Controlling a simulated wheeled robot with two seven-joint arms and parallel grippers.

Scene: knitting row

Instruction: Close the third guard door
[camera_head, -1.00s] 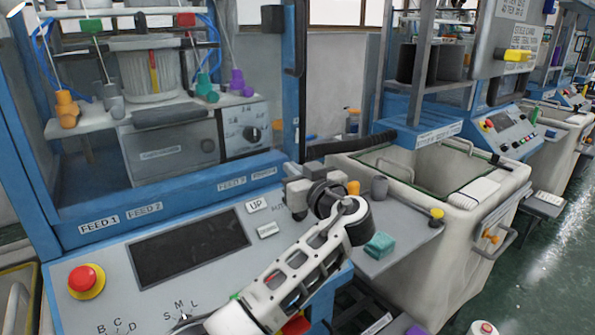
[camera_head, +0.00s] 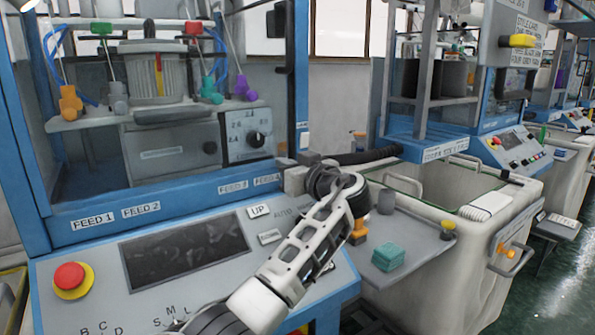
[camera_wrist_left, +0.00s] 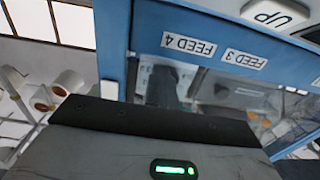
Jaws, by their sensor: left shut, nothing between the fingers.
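The nearest knitting machine has a blue frame (camera_head: 300,75) and a clear front with a dark latch-like block (camera_head: 275,24) at its right. I cannot tell for sure which door is the third. My left gripper (camera_head: 296,179) is shut and empty by the lower right corner of the near machine, above its control panel. In the left wrist view, FEED 3 and FEED 4 labels appear upside down beyond the gripper body. My right gripper is out of view.
The near control panel has a red emergency button (camera_head: 70,277) and a dark screen (camera_head: 185,250). A grey shelf (camera_head: 405,235) with a teal block (camera_head: 388,257) lies right of my arm. A cream bin (camera_head: 450,250) stands beyond it.

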